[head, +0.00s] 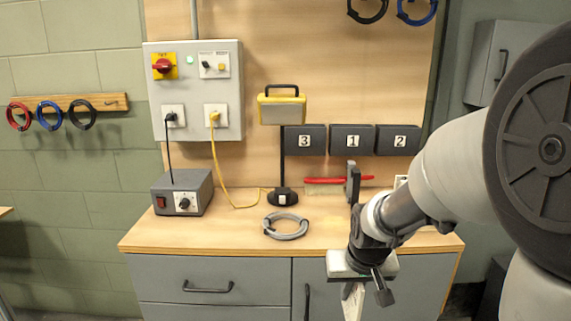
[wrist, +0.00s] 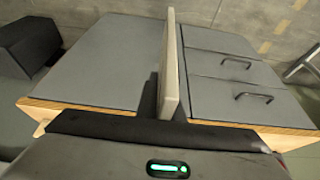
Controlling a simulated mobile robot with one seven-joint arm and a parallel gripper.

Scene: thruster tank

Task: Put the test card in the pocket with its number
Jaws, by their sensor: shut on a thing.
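The test card is a pale slab (head: 353,303) hanging low in front of the bench in the head view. In the wrist view the card (wrist: 171,72) shows nearly edge-on, upright between the fingers, and no number on it can be read. My gripper (head: 366,289) is shut on it, below the level of the bench top and pointing down. Three dark grey pockets hang on the wooden back panel: pocket 3 (head: 313,133), pocket 1 (head: 339,132) and pocket 2 (head: 385,133), left to right. My gripper is below and in front of them.
The bench top (head: 235,236) carries a grey power box (head: 181,192), a grey cable coil (head: 286,227), a yellow-framed lamp (head: 282,108) on a stand, and a red-handled brush (head: 322,181). A dark upright piece (head: 353,184) stands near my arm. The bench's front left is clear.

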